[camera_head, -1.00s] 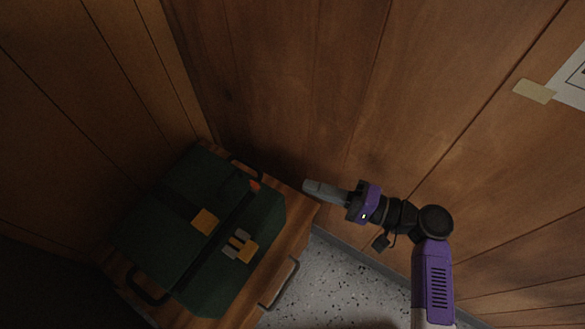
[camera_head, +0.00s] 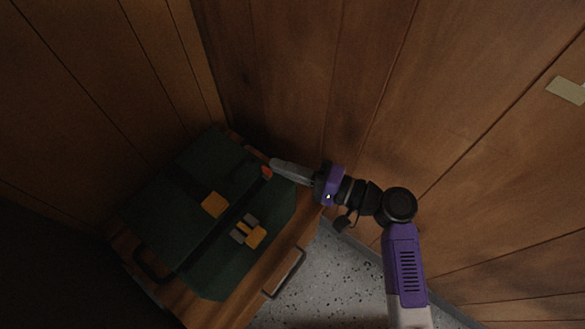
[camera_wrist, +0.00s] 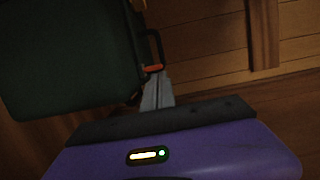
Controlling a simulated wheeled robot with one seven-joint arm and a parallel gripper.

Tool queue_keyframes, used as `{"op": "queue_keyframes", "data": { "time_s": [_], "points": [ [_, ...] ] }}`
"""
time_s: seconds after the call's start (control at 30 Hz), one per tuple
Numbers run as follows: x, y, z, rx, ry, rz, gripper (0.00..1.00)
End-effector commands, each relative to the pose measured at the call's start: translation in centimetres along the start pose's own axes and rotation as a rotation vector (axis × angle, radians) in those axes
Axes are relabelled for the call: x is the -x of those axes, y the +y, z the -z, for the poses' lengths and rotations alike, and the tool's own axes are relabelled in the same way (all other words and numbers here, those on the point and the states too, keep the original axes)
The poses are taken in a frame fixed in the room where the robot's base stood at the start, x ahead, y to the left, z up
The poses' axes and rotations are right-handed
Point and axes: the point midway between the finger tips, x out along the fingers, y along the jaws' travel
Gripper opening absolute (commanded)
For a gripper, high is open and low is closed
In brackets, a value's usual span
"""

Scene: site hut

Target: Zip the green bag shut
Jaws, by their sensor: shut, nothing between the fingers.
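The green bag (camera_head: 225,270) lies on a wooden cabinet in the corner, with a dark zip gap running along its middle. A small orange-red zip pull (camera_head: 266,172) shows at the far right end of that gap. In the wrist view the pull (camera_wrist: 153,68) is just beyond my fingertips, beside the bag's (camera_wrist: 65,55) dark handle. My gripper (camera_head: 274,163) is shut and empty, its tips close to the pull. I cannot tell whether they touch it.
The wooden cabinet (camera_head: 283,248) has a bar handle on its front. Wood-panelled walls (camera_head: 310,80) stand close behind and beside the bag. Orange and grey tabs (camera_head: 248,232) sit on the bag. Speckled floor (camera_head: 335,285) is clear in front.

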Motion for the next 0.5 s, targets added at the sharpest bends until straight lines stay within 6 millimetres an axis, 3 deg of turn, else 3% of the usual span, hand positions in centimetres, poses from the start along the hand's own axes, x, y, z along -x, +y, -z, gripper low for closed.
{"op": "queue_keyframes", "data": {
  "time_s": [0.3,0.5],
  "points": [
    [-0.1,0.0,-0.3,-0.001,-0.001,0.0,0.0],
    [-0.9,-0.2,-3.9,-0.003,-0.004,-0.001,0.0]
  ]
}}
